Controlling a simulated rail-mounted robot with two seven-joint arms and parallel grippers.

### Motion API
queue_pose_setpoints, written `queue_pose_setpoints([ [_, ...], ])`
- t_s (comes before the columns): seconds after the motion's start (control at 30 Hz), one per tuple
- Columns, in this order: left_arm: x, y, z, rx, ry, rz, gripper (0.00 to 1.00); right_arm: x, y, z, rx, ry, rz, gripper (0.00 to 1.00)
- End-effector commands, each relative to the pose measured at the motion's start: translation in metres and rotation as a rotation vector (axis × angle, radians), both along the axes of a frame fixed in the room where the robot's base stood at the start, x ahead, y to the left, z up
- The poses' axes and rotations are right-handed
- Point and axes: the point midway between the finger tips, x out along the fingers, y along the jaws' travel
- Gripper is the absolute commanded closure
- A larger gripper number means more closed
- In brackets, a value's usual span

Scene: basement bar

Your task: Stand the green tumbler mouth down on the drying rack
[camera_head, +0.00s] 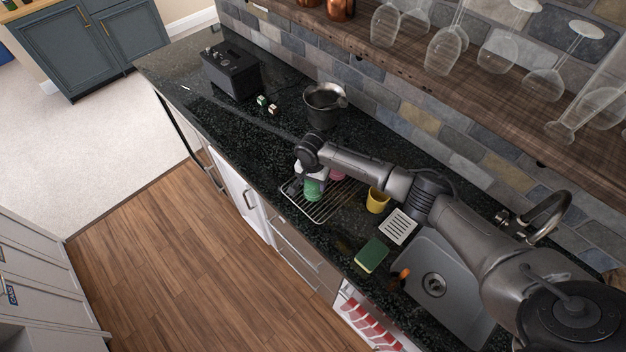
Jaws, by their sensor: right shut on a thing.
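The green tumbler (313,189) is in my right gripper (312,178), at the left part of the wire drying rack (326,209). The gripper is shut on it from above. The tumbler is small in view and partly covered by the gripper, so I cannot tell which way its mouth faces or whether it touches the rack. A pink cup (337,174) shows behind it, partly hidden by my right arm. My left gripper is not in view.
A yellow cup (377,201) stands right of the rack. A white slotted tray (398,227), a green sponge (371,255) and the sink (447,268) lie further right. A dark metal bucket (322,108) and a black box (231,73) stand at the back left. Glasses hang above.

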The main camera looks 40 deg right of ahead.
Motion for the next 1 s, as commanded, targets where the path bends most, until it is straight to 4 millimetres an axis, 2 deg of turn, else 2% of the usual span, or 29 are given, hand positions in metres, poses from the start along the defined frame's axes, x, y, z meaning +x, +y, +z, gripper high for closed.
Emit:
queue_pose_setpoints([
  [0.03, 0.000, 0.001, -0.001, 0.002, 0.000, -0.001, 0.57, 0.000, 0.000, -0.001, 0.000, -0.001, 0.000, 0.60],
  [0.07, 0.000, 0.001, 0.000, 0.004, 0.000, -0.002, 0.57, 0.000, 0.000, 0.000, 0.000, -0.001, 0.000, 0.34],
  [0.33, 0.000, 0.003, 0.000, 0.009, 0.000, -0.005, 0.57, 0.000, 0.000, 0.000, 0.000, 0.000, 0.000, 0.08],
  [0.67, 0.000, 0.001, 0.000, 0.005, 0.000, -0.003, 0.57, 0.000, 0.000, 0.004, 0.000, 0.000, 0.001, 0.07],
  [0.77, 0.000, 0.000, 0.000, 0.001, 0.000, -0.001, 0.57, 0.001, 0.000, 0.015, 0.001, -0.002, 0.001, 0.07],
  [1.0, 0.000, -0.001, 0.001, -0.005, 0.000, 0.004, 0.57, 0.001, 0.000, 0.061, 0.001, -0.003, 0.002, 0.07],
])
